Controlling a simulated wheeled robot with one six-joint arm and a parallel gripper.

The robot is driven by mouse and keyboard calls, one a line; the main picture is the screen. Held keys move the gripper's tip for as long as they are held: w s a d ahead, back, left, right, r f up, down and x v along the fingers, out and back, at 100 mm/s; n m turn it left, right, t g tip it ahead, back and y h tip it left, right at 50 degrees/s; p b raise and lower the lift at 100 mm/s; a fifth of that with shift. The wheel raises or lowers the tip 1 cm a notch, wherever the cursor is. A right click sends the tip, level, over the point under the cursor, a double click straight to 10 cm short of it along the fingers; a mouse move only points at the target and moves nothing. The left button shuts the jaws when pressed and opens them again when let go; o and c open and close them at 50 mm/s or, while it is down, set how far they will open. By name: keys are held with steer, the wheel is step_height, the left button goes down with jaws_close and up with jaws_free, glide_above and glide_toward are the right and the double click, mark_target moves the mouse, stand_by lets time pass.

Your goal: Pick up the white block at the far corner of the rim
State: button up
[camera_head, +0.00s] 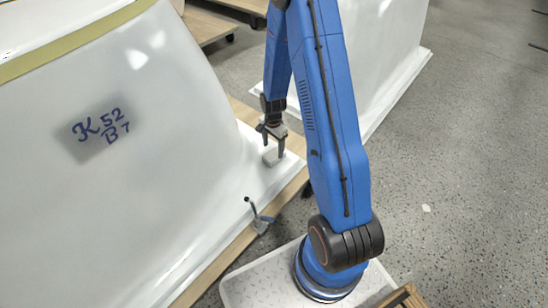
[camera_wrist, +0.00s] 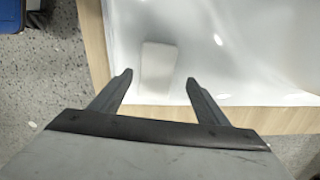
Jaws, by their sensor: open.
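The white block (camera_wrist: 158,62) lies on the white rim (camera_wrist: 215,88) of the tub shell, near its corner, in the wrist view. It is a pale oblong, hard to tell from the white rim. My gripper (camera_wrist: 158,80) is open, its two fingers apart, with the block's near end between and just beyond the fingertips. In the head view my gripper (camera_head: 272,150) points down over the rim corner, and the block (camera_head: 271,158) shows at the fingertips, partly hidden by them. I cannot tell whether a finger touches it.
The shell's sloped wall (camera_head: 150,90), marked "K 52 B 7", rises left of the gripper. A small clamp (camera_head: 260,222) stands on the wooden edge (camera_head: 225,258) nearer to me. Another white shell (camera_head: 385,50) stands behind my arm. Speckled floor (camera_head: 460,170) is open at the right.

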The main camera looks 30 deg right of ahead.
mark_target(274, 154)
steer(key=f, duration=0.3)
steer(key=shift+s+f, duration=0.25)
steer(key=shift+s, duration=0.1)
steer(key=shift+f, duration=0.6)
steer(key=c, duration=1.1)
